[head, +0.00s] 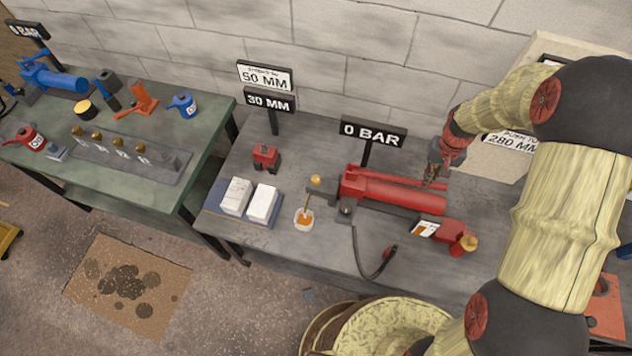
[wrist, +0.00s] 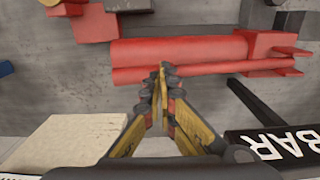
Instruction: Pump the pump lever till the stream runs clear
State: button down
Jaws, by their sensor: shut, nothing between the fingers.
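The red hand pump (head: 398,196) lies on the grey bench, with its thin red pump lever (head: 376,174) low along its back side. In the wrist view the pump body (wrist: 180,49) and lever (wrist: 222,71) run across the picture. My gripper (head: 430,182) is shut and empty at the lever's right end. Its fingertips (wrist: 163,72) overlap the lever in the wrist view; I cannot tell if they touch it. An amber stream (head: 308,202) shows below a brass knob (head: 316,180), above a small clear cup (head: 304,221) holding amber liquid.
A "0 BAR" sign (head: 373,132) stands behind the pump. White blocks (head: 236,196) and a red block (head: 266,157) are left. A green bench (head: 170,197) stands further left.

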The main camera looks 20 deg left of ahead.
notch_tip(320, 180, down, 4)
jog(key=shift+r+b, duration=0.2)
jog(key=shift+b, duration=0.65)
notch_tip(320, 180, up, 9)
jog(key=p, duration=0.5)
jog(key=shift+p, duration=0.4)
jog(key=shift+f, duration=0.15)
jog(key=shift+f+b, duration=2.65)
jog(key=shift+f, duration=1.75)
notch_tip(320, 180, up, 9)
jog(key=p, duration=0.5)
jog(key=shift+p, duration=0.4)
